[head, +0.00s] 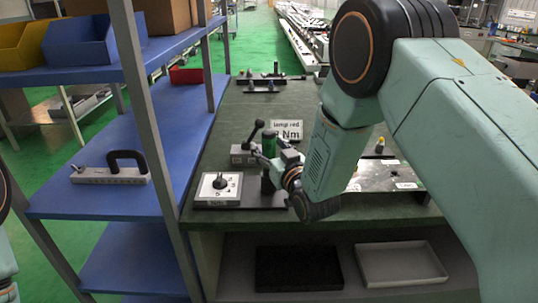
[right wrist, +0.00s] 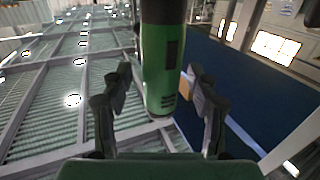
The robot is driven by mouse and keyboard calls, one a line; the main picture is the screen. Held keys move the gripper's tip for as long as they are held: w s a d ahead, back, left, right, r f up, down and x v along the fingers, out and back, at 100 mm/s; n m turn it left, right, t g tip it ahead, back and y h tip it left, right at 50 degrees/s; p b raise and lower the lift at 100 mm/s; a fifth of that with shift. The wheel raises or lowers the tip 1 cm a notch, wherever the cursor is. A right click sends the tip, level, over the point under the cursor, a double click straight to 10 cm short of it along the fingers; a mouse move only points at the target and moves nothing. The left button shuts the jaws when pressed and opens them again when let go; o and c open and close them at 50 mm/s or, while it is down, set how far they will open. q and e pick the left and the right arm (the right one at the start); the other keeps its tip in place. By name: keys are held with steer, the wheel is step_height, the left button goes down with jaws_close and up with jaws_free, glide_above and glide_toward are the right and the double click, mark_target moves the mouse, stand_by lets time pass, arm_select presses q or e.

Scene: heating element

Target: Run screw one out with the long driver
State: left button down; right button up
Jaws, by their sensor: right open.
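A green cylinder with a dark upper part, which looks like a driver handle, stands upright on the workbench (head: 233,128) in the head view (head: 269,141). I cannot tell whether it is the long driver. My right gripper (head: 265,158) is beside it, coming from the right. In the right wrist view the green cylinder (right wrist: 161,75) is between the two spread fingers of my right gripper (right wrist: 160,88), with a gap visible at least on the right. A metal plate (head: 373,180) lies partly behind my right arm; screw one cannot be made out. My left gripper is not seen.
A grey block with a black ball lever (head: 243,152) stands close left of the green cylinder. A white square plate with a black knob (head: 207,190) is in front. A "Nm" sign (head: 289,132) stands behind. A blue shelf rack (head: 65,200) with an upright post borders the bench.

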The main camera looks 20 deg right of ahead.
steer(key=shift+w, duration=0.2)
steer(key=shift+a+r, duration=0.1)
steer(key=shift+a, duration=0.05)
steer(key=shift+c, duration=0.4)
steer(key=c, duration=0.6)
jaws_close()
